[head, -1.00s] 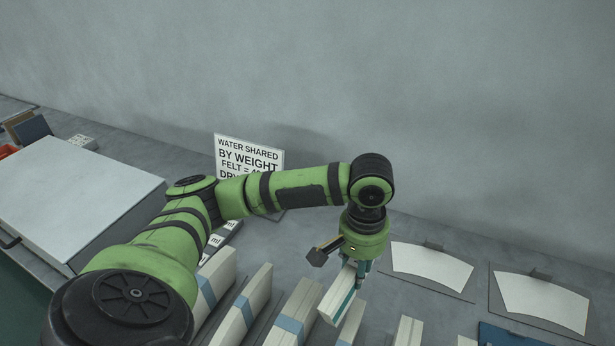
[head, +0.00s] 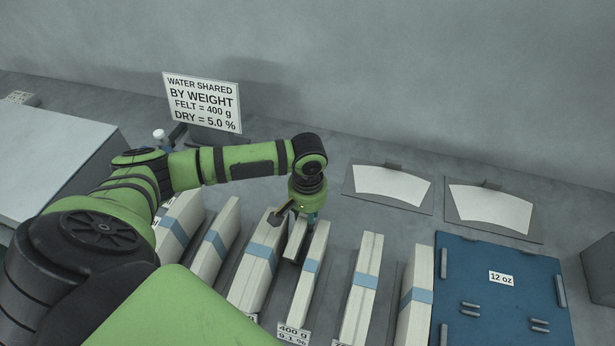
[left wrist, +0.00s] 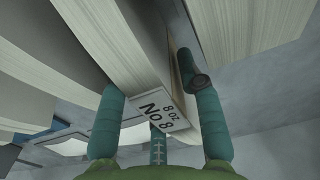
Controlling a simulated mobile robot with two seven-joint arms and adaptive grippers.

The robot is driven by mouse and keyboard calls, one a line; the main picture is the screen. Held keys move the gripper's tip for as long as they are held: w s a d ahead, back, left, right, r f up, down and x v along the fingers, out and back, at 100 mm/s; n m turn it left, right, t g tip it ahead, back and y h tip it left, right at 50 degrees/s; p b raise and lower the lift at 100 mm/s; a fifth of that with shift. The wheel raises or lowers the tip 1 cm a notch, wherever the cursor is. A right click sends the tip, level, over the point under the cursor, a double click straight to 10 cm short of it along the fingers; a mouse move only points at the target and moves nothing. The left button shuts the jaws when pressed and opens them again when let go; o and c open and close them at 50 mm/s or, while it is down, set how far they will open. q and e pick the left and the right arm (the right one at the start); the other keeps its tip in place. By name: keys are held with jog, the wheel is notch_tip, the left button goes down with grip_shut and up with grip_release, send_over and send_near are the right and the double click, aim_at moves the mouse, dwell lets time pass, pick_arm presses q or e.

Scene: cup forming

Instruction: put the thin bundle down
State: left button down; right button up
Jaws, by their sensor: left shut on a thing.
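The thin bundle (head: 296,241) is a pale stack of sheets, held in my left gripper (head: 305,217) among the row of bundles. In the left wrist view my teal fingers (left wrist: 160,118) close around the thin bundle (left wrist: 125,50), whose end label reads "8 oz No 8". Its underside is hidden, so I cannot tell whether it touches the table. My right gripper is not in view.
More blue-banded bundles stand on both sides, including one (head: 361,285) to the right, leaving narrow gaps. A blue board (head: 500,250) marked 12 oz lies at the right. Two curved white blanks (head: 391,185) lie behind the row. A text sign (head: 202,102) and a pale box (head: 45,165) are at the left.

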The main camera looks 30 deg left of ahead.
pick_arm(q)
jog(key=c, duration=0.8)
grip_release()
jog(key=shift+c, duration=0.2)
